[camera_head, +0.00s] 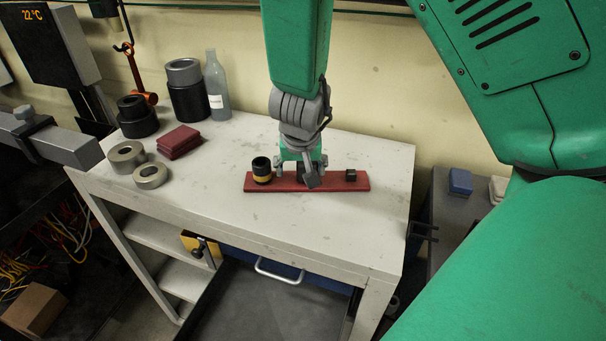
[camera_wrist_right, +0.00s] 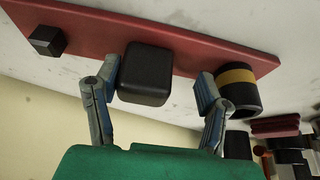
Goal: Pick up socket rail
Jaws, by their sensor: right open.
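The socket rail is a flat red bar (camera_head: 335,181) lying on the white bench, with black pieces standing on it. In the right wrist view the red rail (camera_wrist_right: 190,43) carries a small black cube (camera_wrist_right: 47,40), a larger rounded black block (camera_wrist_right: 144,75) and a black cylinder with a yellow band (camera_wrist_right: 238,90). The banded cylinder (camera_head: 262,170) is at the rail's left end in the head view. My right gripper (camera_head: 300,172) is open over the rail's middle. My left gripper is not in view.
The white bench (camera_head: 215,168) has clear room in front of the rail. Grey rings (camera_head: 151,176), dark red blocks (camera_head: 179,142), black cylinders (camera_head: 187,100) and a grey bottle (camera_head: 216,88) stand at the left and back. A blue box (camera_head: 460,182) sits beyond the right edge.

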